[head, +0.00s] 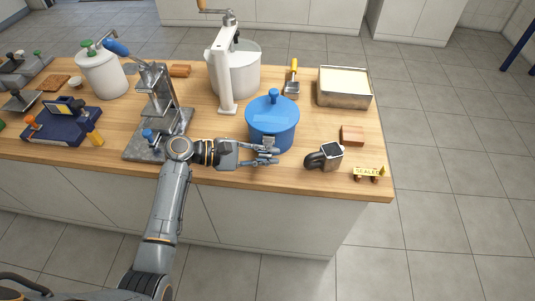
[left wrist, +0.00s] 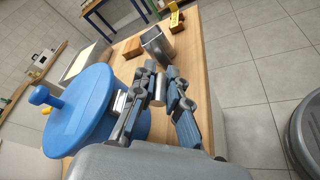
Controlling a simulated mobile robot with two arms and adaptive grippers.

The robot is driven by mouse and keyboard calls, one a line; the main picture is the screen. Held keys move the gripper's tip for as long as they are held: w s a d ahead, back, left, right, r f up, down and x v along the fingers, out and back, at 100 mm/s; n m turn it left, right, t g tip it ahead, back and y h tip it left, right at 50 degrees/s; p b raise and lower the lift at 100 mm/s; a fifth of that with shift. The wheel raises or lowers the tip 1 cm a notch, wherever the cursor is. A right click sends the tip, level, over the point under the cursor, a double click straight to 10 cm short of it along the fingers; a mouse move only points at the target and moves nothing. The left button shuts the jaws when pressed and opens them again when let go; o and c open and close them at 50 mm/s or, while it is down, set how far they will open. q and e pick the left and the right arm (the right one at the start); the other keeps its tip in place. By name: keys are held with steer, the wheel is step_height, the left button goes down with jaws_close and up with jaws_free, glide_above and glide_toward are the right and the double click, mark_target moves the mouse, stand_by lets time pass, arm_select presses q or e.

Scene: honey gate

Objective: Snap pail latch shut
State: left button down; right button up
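The blue pail (head: 272,130) stands near the front edge of the counter with its blue knobbed lid on. In the left wrist view the lid (left wrist: 82,108) fills the left side, and a small metal latch part (left wrist: 121,103) shows at the pail's side. My left gripper (head: 277,153) is in front of the pail, at its near right side. In the left wrist view, a short pale metal cylinder (left wrist: 158,88) lies between the fingers (left wrist: 160,84). The fingers are close around it, but I cannot tell whether they press on it. My right gripper is not in view.
Right of the pail are a metal pot with a dark handle (head: 326,156), a wooden block (head: 352,135) and a yellow "SEALED" sign (head: 368,172). A tray (head: 344,97), a scoop (head: 292,85) and a white press (head: 225,75) stand behind. A metal stand (head: 158,110) is to the left.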

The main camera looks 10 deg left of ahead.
arm_select(q)
steer(key=shift+f, duration=0.1)
steer(key=shift+s+f+m+t+b, duration=0.15)
steer(key=shift+f+m+t+b, duration=0.15)
steer(key=shift+f+m+b, duration=0.6)
steer(key=f+m+b, duration=0.1)
steer(key=b, duration=0.2)
steer(key=m+t+h+b, duration=0.1)
steer(key=b, duration=0.3)
steer(key=shift+f+m, duration=0.4)
steer(key=shift+m+t+h+b, duration=0.3)
steer(key=shift+m+h+b, duration=0.15)
steer(key=shift+b, duration=0.5)
steer(key=c, duration=1.3)
jaws_free()
steer(key=shift+c, duration=0.2)
steer(key=v, duration=1.2)
steer(key=shift+r, duration=0.15)
